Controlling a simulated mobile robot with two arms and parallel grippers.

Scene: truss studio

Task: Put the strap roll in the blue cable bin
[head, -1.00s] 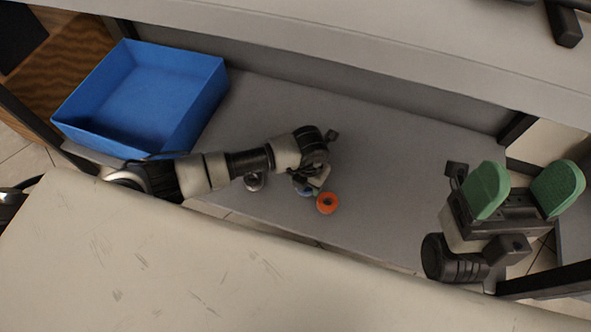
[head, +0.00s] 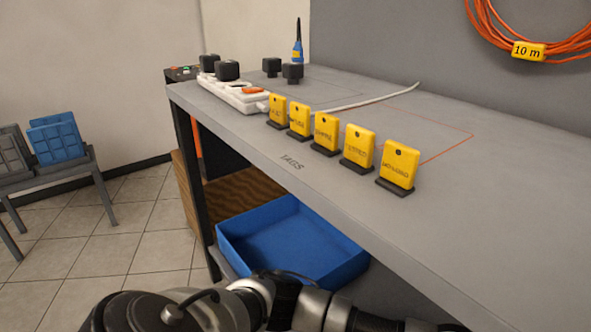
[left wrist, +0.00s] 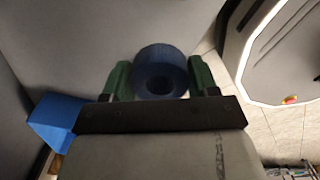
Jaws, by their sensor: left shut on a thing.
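The strap roll (left wrist: 161,72) is a dark blue ring with a hole in its middle. In the left wrist view it sits between the two green fingers of my left gripper (left wrist: 159,80), which is shut on it. The blue cable bin (head: 290,240) is an open, empty-looking box on the lower shelf under the workbench in the head view. A blue corner, likely the bin, also shows at the left of the left wrist view (left wrist: 55,120). My left arm crosses the bottom of the head view; its gripper is outside that view. My right gripper is in neither current view.
The workbench (head: 330,200) above the bin carries several yellow tags (head: 325,132), a white power strip (head: 232,94) and black knobs. Its front edge and a dark leg (head: 195,180) stand near the bin.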

